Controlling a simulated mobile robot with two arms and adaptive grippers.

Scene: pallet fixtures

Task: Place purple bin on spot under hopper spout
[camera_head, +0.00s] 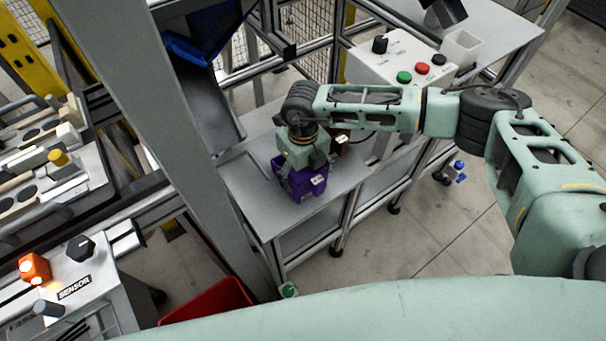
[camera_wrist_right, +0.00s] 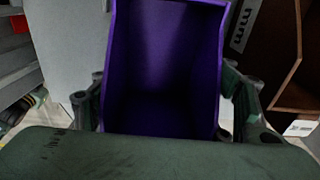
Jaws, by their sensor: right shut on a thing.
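The purple bin (camera_head: 303,187) is at the grey metal table (camera_head: 245,196) beside the chute, in the middle of the head view. My right gripper (camera_head: 298,172) is over it and shut on it. In the right wrist view the bin (camera_wrist_right: 165,70) is upright and looks empty, with gripper fingers at both its sides. I cannot tell whether its base touches the table. The grey chute of the hopper (camera_head: 212,105), below a blue part (camera_head: 188,50), ends just left of the bin. The spot under the spout cannot be made out. My left gripper is not in view.
A brown bin (camera_head: 340,142) stands close behind my right gripper and shows at the right in the wrist view (camera_wrist_right: 285,60). A control box with buttons (camera_head: 400,65) is behind. A grey post (camera_head: 165,120) stands left. Bare tabletop lies left of the bin.

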